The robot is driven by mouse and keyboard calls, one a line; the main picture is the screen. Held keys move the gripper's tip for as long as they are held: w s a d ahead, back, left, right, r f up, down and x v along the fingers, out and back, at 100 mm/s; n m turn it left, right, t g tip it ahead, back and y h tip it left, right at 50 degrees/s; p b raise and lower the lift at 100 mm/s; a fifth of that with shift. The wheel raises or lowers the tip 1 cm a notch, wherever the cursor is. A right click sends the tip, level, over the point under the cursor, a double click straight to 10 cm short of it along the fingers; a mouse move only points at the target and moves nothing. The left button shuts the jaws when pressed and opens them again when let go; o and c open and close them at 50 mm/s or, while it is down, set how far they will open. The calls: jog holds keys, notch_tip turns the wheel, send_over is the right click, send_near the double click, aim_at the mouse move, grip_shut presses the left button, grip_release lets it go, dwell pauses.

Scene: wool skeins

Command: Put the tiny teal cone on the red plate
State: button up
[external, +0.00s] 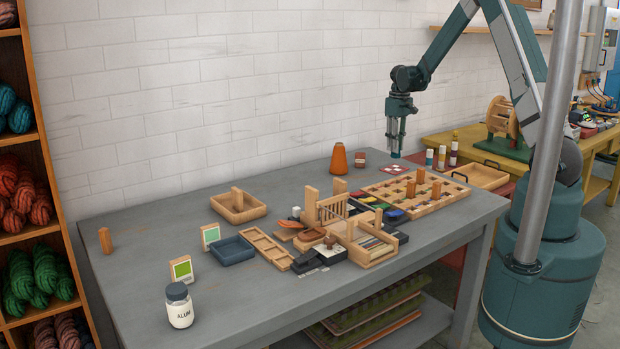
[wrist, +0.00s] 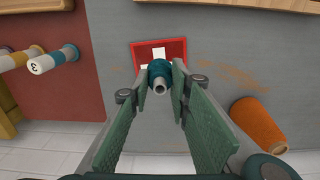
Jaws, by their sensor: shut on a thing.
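My gripper (external: 396,146) hangs from the arm over the far right part of the grey table. In the wrist view my gripper (wrist: 159,88) is shut on the tiny teal cone (wrist: 158,69), which sits between the fingertips. The red plate (wrist: 140,49) has white patches and lies just beyond the cone in the wrist view, partly hidden by it. In the external view the red plate (external: 393,169) lies flat on the table below the gripper. The cone is too small to make out clearly in the external view.
An orange yarn cone (external: 338,160) stands left of the plate and shows in the wrist view (wrist: 258,125). A wooden peg tray (external: 415,193) lies in front of the plate. Banded spools (external: 441,158) stand to the right.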

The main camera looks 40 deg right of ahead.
aim_at(396, 155)
jog(key=shift+f, duration=0.45)
jog(key=shift+f, duration=0.1)
jog(key=shift+f, duration=1.8)
jog(key=shift+f+b, duration=0.15)
jog(key=shift+b, duration=0.2)
jog(key=o, duration=0.8)
jog(key=shift+o, duration=0.2)
notch_tip(396, 155, up, 12)
jog(key=shift+r+p, duration=0.2)
jog(key=shift+p, duration=0.45)
